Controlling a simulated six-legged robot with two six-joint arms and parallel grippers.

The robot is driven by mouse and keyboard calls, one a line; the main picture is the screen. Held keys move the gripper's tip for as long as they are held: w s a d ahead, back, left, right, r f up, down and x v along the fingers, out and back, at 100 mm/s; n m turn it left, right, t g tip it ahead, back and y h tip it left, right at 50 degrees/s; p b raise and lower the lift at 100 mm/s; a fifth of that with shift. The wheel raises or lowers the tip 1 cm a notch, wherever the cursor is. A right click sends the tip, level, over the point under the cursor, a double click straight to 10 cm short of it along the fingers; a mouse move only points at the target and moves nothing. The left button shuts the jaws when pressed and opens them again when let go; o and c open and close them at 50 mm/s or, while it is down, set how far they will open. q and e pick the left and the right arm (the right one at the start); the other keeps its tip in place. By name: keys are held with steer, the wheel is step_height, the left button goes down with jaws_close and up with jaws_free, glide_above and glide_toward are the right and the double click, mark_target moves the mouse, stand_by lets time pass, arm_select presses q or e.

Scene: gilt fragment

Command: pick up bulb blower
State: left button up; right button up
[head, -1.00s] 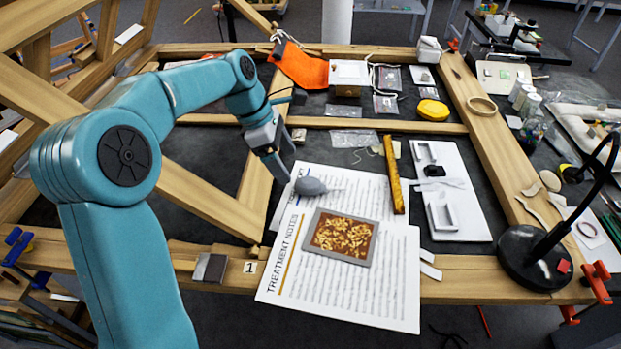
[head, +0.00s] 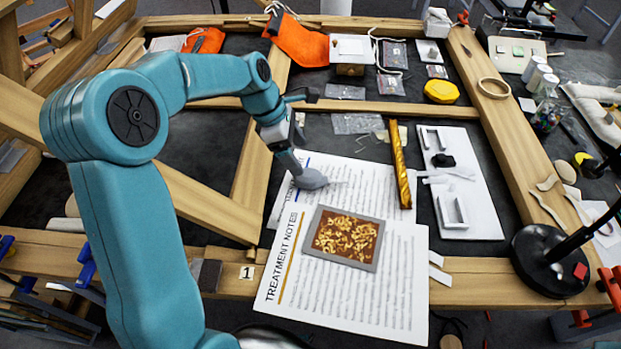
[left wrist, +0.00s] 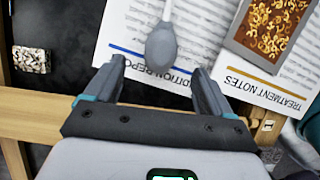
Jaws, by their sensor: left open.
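The grey bulb blower (head: 311,180) lies on a printed sheet, its thin nozzle pointing right in the head view. In the left wrist view the blower (left wrist: 161,48) shows with its round bulb toward my gripper and its nozzle pointing away. My left gripper (head: 296,168) is open and above the bulb end in the head view. In the left wrist view my left gripper (left wrist: 160,82) has its two fingers spread apart, with the bulb beyond and between the tips. Whether the fingers touch the bulb cannot be told. My right gripper is not in view.
A gilt fragment in a grey frame (head: 370,252) lies on the treatment notes sheet (head: 300,296) in front of the blower. A gold strip (head: 399,165) and a white board (head: 486,215) lie to the right. Wooden beams (head: 254,185) cross the dark table.

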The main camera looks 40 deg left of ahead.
mark_target(308, 173)
arm_select(q)
steer(key=x, duration=0.9)
steer(key=shift+d+f+p, duration=0.1)
steer(key=shift+p, duration=0.2)
steer(key=shift+s, duration=0.2)
